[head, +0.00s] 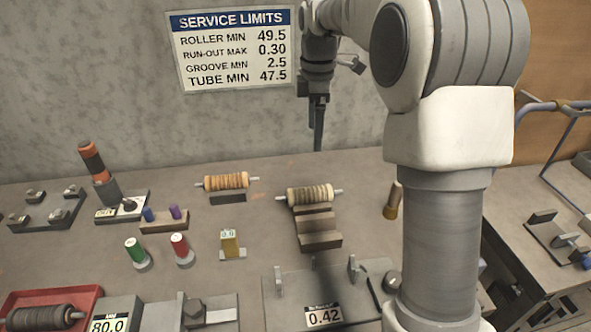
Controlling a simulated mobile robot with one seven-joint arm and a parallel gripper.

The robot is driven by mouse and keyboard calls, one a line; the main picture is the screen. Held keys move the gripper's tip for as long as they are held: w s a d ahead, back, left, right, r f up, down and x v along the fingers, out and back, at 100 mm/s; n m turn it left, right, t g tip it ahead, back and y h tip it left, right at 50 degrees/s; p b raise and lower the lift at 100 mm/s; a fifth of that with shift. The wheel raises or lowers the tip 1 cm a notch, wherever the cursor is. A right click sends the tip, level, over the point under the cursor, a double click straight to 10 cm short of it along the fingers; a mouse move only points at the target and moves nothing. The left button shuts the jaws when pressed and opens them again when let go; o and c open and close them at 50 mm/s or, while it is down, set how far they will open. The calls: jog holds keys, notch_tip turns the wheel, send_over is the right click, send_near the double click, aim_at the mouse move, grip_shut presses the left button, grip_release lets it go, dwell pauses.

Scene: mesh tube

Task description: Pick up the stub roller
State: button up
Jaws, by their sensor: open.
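Two short ribbed rollers with thin metal shaft ends lie toward the back of the bench; I cannot tell which one is the stub roller. An orange-tan roller (225,182) rests above a small dark block. A dark roller (46,317) lies in a red tray (75,297) at front left. My gripper (318,140) points down, above and behind the tan roller in the picture. It is open and seen edge-on, with nothing visible in it.
A service limits sign (230,48) hangs on the wall. Green (135,250) and red (180,246) plugs and a brass block (231,243) stand mid-bench. A gauge stand (323,316) reading 0.42 is at front. My arm hides part of the right side.

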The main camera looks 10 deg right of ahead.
jog(key=w+f, duration=0.2)
jog(key=n+b, duration=0.1)
jog(key=b, duration=0.1)
send_over(310, 189)
jog(key=f, duration=1.1)
jog(key=shift+d+f, duration=0.2)
jog(key=shift+f, duration=0.05)
jog(key=shift+a+f+b, duration=0.2)
jog(key=shift+f+b, duration=0.2)
jog(key=shift+f, duration=2.55)
jog(key=shift+c, duration=0.2)
jog(key=shift+r, duration=0.1)
grip_shut()
